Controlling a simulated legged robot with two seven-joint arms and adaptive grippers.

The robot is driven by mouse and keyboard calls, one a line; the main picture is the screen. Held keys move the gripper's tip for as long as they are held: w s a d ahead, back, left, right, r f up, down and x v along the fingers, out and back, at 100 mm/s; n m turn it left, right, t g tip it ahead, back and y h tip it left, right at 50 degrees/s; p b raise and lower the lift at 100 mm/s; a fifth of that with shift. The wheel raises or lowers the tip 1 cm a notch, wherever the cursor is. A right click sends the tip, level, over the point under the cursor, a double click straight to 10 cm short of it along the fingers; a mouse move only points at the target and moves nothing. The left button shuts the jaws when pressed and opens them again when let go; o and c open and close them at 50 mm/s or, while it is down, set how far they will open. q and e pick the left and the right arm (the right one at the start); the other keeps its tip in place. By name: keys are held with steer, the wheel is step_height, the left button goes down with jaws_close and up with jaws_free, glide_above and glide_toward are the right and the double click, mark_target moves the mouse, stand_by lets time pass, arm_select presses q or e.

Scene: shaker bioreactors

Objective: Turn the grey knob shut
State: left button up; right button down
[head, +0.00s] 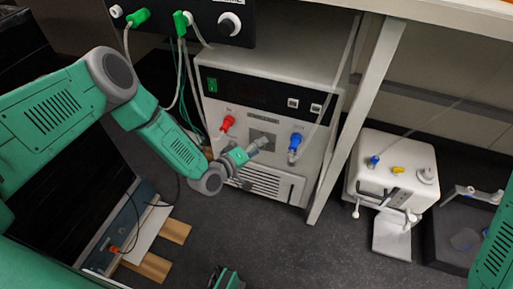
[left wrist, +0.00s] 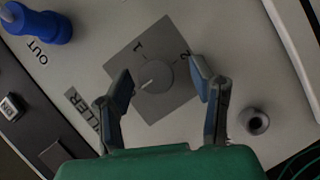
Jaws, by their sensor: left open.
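The grey knob (left wrist: 155,76) is round, with a pale pointer line, and sits on a darker grey square plate (left wrist: 140,48) marked 1 and 2. In the left wrist view the pointer line runs toward the lower left, away from both marks. My left gripper (left wrist: 162,80) is open, with one finger on each side of the knob and a visible gap at both. In the head view my left gripper (head: 254,146) is in front of the white unit's panel (head: 285,120), over the lower part of the plate, and the knob is hard to make out.
A red fitting (head: 227,123) and a blue fitting (head: 295,142) stick out on either side of the plate. A round port (left wrist: 254,121) lies right of the fingers. A table leg (head: 355,120) stands right of the unit; a white device (head: 393,170) is beyond it.

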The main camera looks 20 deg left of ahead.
arm_select(q)
steer(key=v, duration=1.2)
steer(key=shift+f, duration=0.15)
steer(key=s+d+f+m+g+y, duration=0.1)
steer(key=s+f+m+g, duration=0.2)
steer(key=s, duration=0.4)
steer(key=s+d+f+m+g+y, duration=0.1)
steer(key=s+d+f+m+g, duration=0.15)
steer(key=s+g, duration=0.35)
steer(key=s+a+r+m+g+y, duration=0.2)
steer(key=s+a, duration=0.3)
steer(key=s, duration=0.2)
steer(key=s+a+r+m+g+y, duration=0.2)
steer(key=s+a+y, duration=0.1)
steer(key=s+a, duration=0.25)
step_height(320, 180, up, 18)
steer(key=p, duration=1.8)
steer(key=shift+s+d+h, duration=0.15)
steer(key=shift+d+h, duration=0.15)
steer(key=shift+d, duration=0.2)
